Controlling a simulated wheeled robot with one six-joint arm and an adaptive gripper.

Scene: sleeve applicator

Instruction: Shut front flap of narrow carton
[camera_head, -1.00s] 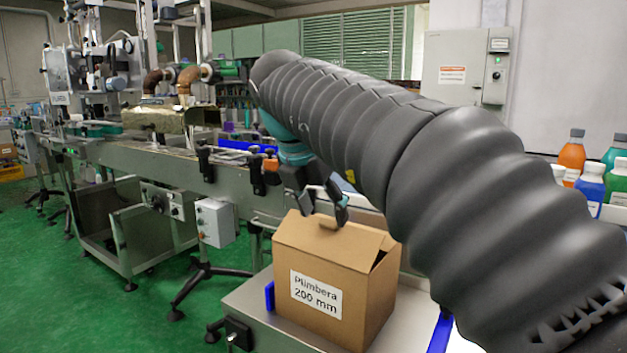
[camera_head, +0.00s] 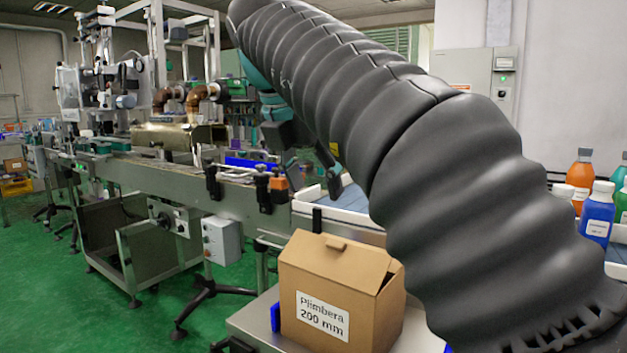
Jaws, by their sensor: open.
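The carton (camera_head: 322,322) is brown cardboard with a white label reading "Plimbera 200 mm" on its front. A broad panel (camera_head: 325,262) covers its top from the front edge and slopes up toward the back, with a small tab at its far edge. At the right end, a dark gap shows under this panel, beside a side flap (camera_head: 394,270) that is not flat. My gripper (camera_head: 318,178) is open and empty, above and behind the carton in the picture, apart from it. My dark arm partly hides the gripper and the area behind the carton.
The carton stands on a metal table (camera_head: 262,322) with a blue guide (camera_head: 275,317) at its left. A conveyor (camera_head: 180,180) with machinery runs behind and to the left. Bottles (camera_head: 597,215) stand at the right.

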